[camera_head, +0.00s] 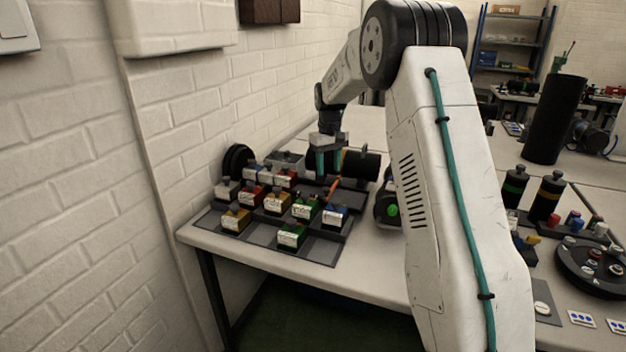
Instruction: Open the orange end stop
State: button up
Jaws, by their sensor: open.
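The orange end stop (334,188) appears as a small, slanted orange piece on the dark rack at the back of the near table. It is small in the picture, and I cannot tell its exact position. A black cylinder (361,166) lies on its side just behind it and to the right. My gripper (328,166) points down above and slightly left of the orange piece, in front of the cylinder's left part. Its teal fingers are apart, with no held thing visible between them. I cannot tell whether a finger touches anything.
Several labelled blocks in white, red, yellow and green (290,235) stand on a dark tray (257,248) left of and below my gripper. A brick wall (200,100) bounds the left. Two black bottles (547,196) and a round carousel (575,270) stand at right. The table's front strip (370,275) is clear.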

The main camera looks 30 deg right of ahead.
aim_at(328, 189)
jog(key=shift+w+a+r, duration=0.2)
jog(key=shift+w+r, duration=0.1)
jog(key=shift+r, duration=0.15)
jog(key=f, duration=0.7)
jog(key=shift+s+d+f, duration=0.1)
jog(key=shift+d+f, duration=0.1)
jog(key=shift+f, duration=0.15)
grip_shut()
